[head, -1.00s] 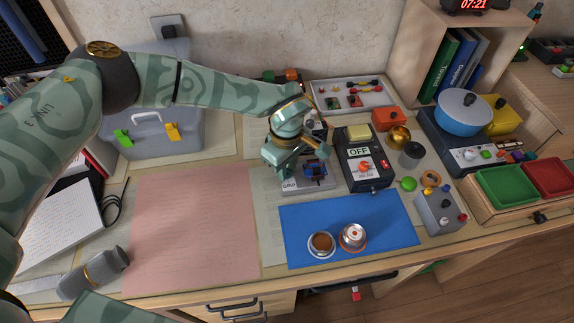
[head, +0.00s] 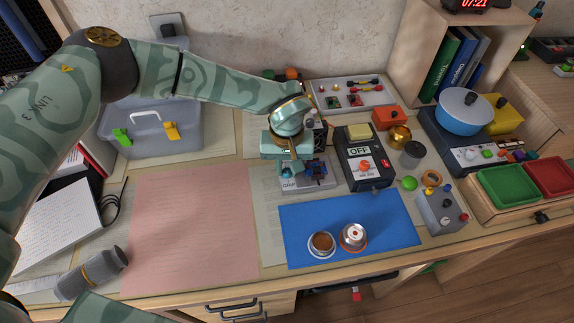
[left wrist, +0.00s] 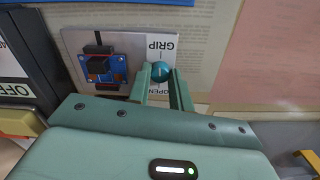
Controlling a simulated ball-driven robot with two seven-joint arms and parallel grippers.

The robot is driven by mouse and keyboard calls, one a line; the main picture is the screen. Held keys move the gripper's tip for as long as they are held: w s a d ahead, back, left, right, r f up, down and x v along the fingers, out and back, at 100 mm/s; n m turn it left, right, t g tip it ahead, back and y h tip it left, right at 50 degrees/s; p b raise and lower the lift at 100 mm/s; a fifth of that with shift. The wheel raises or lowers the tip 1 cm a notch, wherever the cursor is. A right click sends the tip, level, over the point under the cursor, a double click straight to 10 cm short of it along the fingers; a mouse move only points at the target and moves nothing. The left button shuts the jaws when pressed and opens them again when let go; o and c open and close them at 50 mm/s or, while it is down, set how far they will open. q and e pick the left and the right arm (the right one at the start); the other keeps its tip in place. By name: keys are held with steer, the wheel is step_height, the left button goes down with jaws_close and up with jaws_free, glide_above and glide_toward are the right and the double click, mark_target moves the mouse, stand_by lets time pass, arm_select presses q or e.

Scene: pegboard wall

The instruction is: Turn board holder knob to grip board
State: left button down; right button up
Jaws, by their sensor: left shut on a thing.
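The board holder (head: 324,184) is a light grey plate on the desk, left of the black box marked OFF. It also shows in the left wrist view (left wrist: 75,41), with the words GRIP and OPEN printed beside its teal round knob (left wrist: 160,70). A small blue circuit board (left wrist: 118,68) with a black block sits on the holder between dark clamp parts; it shows in the head view too (head: 319,172). My left gripper (left wrist: 163,75) points down and is shut on the knob, one finger on each side. In the head view my left gripper (head: 286,169) partly covers the knob. My right gripper is not in view.
The black box marked OFF (head: 352,172) stands close to the right of the holder. A blue mat (head: 300,216) with two cups lies in front. A tray of parts (head: 377,97) lies behind. The pink mat (head: 190,225) at left is clear.

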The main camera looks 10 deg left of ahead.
mark_target(287, 170)
arm_select(q)
steer(key=shift+w+r+m, duration=0.1)
steer(key=shift+m, duration=0.4)
steer(key=c, duration=1.3)
jaws_free()
steer(key=shift+o, duration=0.2)
step_height(287, 170, up, 16)
steer(key=p, duration=0.4)
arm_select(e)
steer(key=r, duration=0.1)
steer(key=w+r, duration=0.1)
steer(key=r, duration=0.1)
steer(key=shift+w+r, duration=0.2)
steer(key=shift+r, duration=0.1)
arm_select(q)
steer(key=shift+r, duration=0.1)
